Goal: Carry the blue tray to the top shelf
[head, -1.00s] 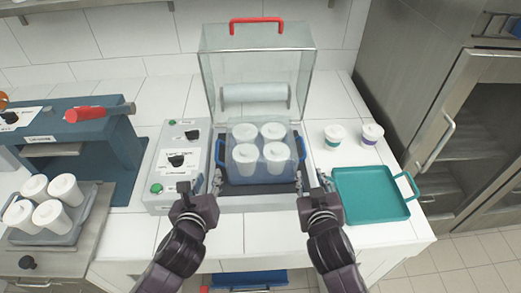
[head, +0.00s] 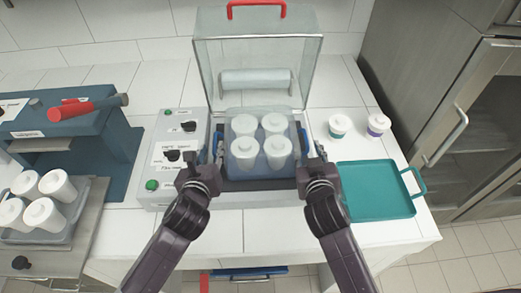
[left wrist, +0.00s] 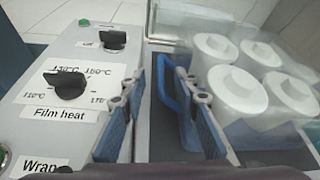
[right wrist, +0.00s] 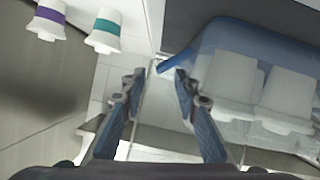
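The blue tray (head: 231,173) is a translucent tub with blue handles, holding several white lidded cups (head: 274,123). It sits on the dark bed of the wrapping machine, under its raised clear lid. My left gripper (head: 211,160) is at the tray's left side, open, with the tray's left handle (left wrist: 172,92) between its fingers, nearer the right finger. My right gripper (head: 309,158) is at the right side, open, with the end of a blue handle (right wrist: 163,66) between its fingertips. Neither gripper is visibly closed on a handle. I cannot identify the top shelf.
The clear lid (head: 205,58) with a red handle (head: 257,4) stands open behind the tray. The control panel (head: 166,180) is at left. A teal tray (head: 375,190) and two small cups (head: 339,126) (head: 378,125) are at right. Another cup tray (head: 75,224) is far left.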

